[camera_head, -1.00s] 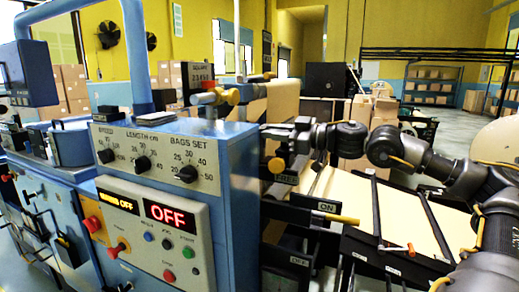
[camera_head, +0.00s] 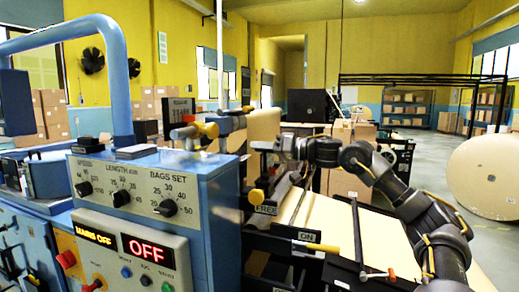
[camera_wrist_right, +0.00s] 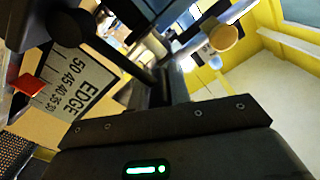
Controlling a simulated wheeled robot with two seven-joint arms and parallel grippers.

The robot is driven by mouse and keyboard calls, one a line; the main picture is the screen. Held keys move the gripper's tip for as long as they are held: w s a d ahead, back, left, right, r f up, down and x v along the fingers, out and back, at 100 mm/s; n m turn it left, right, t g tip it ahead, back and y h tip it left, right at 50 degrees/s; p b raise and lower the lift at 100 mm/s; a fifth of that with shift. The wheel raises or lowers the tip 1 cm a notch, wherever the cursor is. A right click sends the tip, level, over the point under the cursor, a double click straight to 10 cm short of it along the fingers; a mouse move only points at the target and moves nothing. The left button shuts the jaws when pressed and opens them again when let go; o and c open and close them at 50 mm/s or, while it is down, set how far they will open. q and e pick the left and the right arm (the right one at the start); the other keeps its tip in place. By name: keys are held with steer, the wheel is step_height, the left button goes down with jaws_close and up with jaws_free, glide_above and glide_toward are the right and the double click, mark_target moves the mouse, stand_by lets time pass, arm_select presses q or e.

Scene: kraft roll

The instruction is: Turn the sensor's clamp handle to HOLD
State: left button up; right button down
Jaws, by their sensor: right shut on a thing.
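A dark clamp handle with a yellow knob (camera_head: 256,197) is beside a black plate marked FREE (camera_head: 265,208), right of the blue control cabinet. My right gripper (camera_head: 262,147) comes in from the right, just above the knob, and is shut on the handle. Its fingertips are small and partly hidden in the head view. In the wrist view a yellow knob (camera_wrist_right: 224,37) on a dark stem is just beyond the gripper. A scale marked EDGE (camera_wrist_right: 72,80) with a red pointer (camera_wrist_right: 28,85) lies to the left. No HOLD label is readable. My left gripper is out of view.
The blue cabinet's panel reads OFF (camera_head: 148,252). A second yellow-tipped lever (camera_head: 322,247) marked ON sits below, close to the FREE plate. A kraft web (camera_head: 325,214) runs under my right arm. A large paper roll (camera_head: 485,177) stands at the right.

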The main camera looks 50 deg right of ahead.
steer(key=shift+w+d+f+m, duration=0.15)
steer(key=shift+d+f+m, duration=0.05)
steer(key=shift+m, duration=0.2)
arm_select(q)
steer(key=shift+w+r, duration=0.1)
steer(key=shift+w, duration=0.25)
arm_select(e)
steer(key=shift+f, duration=0.1)
steer(key=c, duration=1.6)
jaws_free()
steer(key=shift+o, duration=1.4)
steer(key=shift+d, duration=0.1)
arm_select(q)
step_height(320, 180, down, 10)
steer(key=b, duration=1)
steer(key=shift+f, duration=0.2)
arm_select(e)
steer(key=v, duration=1)
steer(key=shift+s+d, duration=0.25)
steer(key=shift+s, duration=0.05)
